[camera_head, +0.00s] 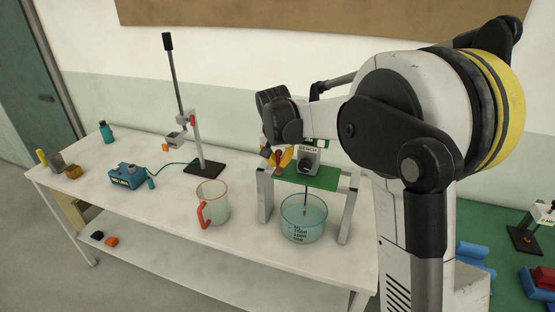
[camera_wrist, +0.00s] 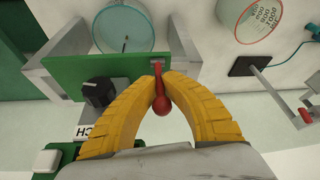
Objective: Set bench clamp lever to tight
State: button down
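The clamp lever (camera_wrist: 161,104) is red with a round knob. It comes off the edge of a green board (camera_wrist: 125,68), and in the head view it shows as a small red piece (camera_head: 278,160) at the board's left end. My gripper (camera_wrist: 160,76) has yellow fingers closed in on the lever's thin stem, with the knob inside the arch of the fingers. In the head view, my gripper (camera_head: 278,152) is partly hidden by my wrist. Lever markings are not readable.
A black knob (camera_wrist: 98,93) sits on the board beside the lever, on a grey box marked BENCH (camera_head: 309,150). A beaker (camera_head: 304,222) stands under the board between grey legs. A red-handled jug (camera_head: 213,203) and a stand (camera_head: 204,167) are to the left.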

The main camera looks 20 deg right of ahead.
jog(key=shift+w+d+g+y, duration=0.1)
jog(key=shift+d+g+y, duration=0.05)
jog(key=shift+g+y, duration=0.15)
dwell(0.4)
jog(key=c, duration=1.5)
grip_release()
jog(key=shift+c, duration=0.2)
jog(key=v, duration=1.2)
jog(key=s+a+f+n+t+b, duration=0.1)
jog(key=s+f+n+t+b, duration=0.1)
jog(key=s+f+b, duration=0.4)
jog(key=s+a+f+n+t+y+b, duration=0.1)
jog(key=s+f+n+b, duration=0.2)
jog(key=s+f+b, duration=0.4)
jog(key=s+f, duration=0.3)
jog(key=s, duration=0.5)
jog(key=s+f, duration=0.4)
jog(key=s, duration=0.5)
jog(key=shift+s+f+t, duration=0.2)
jog(key=shift+t, duration=0.2)
